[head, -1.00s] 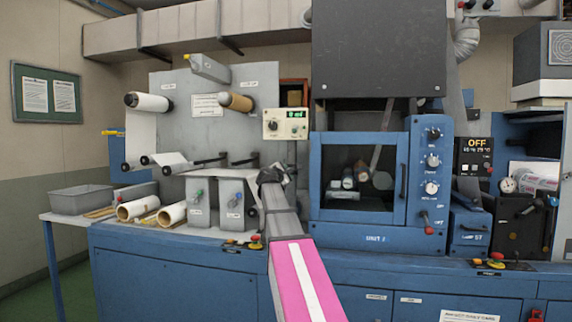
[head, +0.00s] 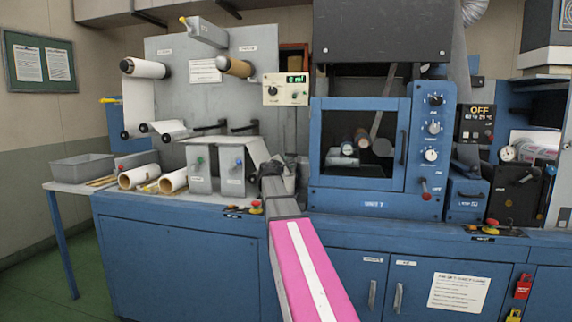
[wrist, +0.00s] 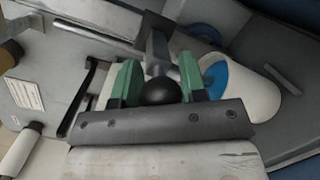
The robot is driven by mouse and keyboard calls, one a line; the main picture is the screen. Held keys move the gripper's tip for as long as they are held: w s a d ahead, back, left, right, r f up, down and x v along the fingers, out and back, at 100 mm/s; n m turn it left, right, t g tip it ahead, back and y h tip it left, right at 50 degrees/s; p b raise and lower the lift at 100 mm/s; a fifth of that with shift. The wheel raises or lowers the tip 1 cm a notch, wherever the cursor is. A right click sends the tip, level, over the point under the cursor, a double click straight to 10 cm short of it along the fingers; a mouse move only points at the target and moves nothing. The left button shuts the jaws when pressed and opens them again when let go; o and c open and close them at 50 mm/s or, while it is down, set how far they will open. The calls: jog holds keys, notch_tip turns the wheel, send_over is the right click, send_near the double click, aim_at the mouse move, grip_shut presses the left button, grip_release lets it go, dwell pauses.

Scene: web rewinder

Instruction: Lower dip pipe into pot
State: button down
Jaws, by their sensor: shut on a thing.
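My gripper (wrist: 158,85) has green fingers shut around a dark, ball-ended piece on a grey metal bar, which I take to be the dip pipe (wrist: 160,50). The pipe's lower end cannot be made out. A white round pot (wrist: 262,98) with a blue inside lies just right of the fingers in the wrist view. Whether the pipe is inside or beside the pot cannot be told. In the head view my gripper (head: 271,180) is at the bench, right of two grey labelled units, and my arm hides much of that spot.
A control box with a green display (head: 287,90) is above my gripper. The blue windowed cabinet (head: 360,150) stands close on the right. Two grey units (head: 217,170), cardboard rolls (head: 155,180) and a grey tray (head: 82,168) are on the left.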

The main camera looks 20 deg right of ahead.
jog(key=c, duration=0.7)
grip_release()
jog(key=shift+s+d+f, duration=0.1)
jog(key=shift+s+f, duration=0.05)
jog(key=shift+f, duration=0.35)
jog(key=shift+c, duration=0.2)
jog(key=shift+r, duration=0.1)
jog(key=v, duration=1)
jog(key=shift+s+a, duration=0.2)
jog(key=shift+a, duration=0.15)
jog(key=shift+a, duration=0.1)
